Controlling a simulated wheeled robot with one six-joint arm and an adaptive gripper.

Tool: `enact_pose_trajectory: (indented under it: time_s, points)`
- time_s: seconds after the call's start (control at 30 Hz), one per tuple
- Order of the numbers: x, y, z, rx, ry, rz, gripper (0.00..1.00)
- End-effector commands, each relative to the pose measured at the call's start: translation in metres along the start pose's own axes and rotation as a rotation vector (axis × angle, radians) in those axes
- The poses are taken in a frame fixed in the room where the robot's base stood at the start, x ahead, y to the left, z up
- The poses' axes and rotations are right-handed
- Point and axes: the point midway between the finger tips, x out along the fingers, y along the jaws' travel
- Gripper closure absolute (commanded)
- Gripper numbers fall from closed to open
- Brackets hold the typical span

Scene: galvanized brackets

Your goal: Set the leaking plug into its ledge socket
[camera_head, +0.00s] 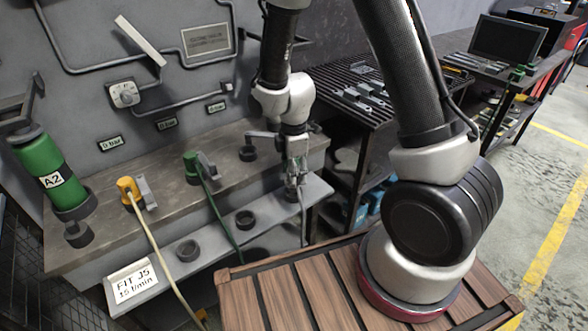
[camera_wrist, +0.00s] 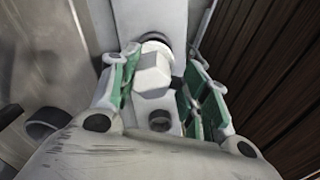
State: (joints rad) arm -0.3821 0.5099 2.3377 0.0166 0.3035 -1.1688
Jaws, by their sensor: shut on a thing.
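My gripper (camera_head: 296,172) is shut on a pale grey-white plug, which shows between the green finger pads in the wrist view (camera_wrist: 152,72). A grey hose (camera_head: 303,212) hangs below it. The plug is over the right end of the pale front ledge (camera_head: 268,208). A dark ring shows at the plug's far end in the wrist view; whether the plug is seated in it I cannot tell. The ledge also has two empty black ring sockets, one in the middle (camera_head: 245,219) and one at the left (camera_head: 187,250). I see no leak.
A yellow plug (camera_head: 130,190) and a green plug (camera_head: 192,164), each with a hose, stand on the upper bench. An empty black ring (camera_head: 248,153) is right of them. A green A2 cylinder (camera_head: 50,172) stands left. A sign (camera_head: 132,283) reads FIT J5, 15 l/min.

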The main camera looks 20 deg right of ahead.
Motion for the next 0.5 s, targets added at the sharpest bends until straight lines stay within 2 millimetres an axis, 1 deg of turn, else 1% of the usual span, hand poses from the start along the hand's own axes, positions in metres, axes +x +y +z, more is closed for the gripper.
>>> enact_pose_trajectory:
  time_s: [0.5]
  points:
    - [0.018,0.0,0.0,0.0,0.0,-0.001,0.86]
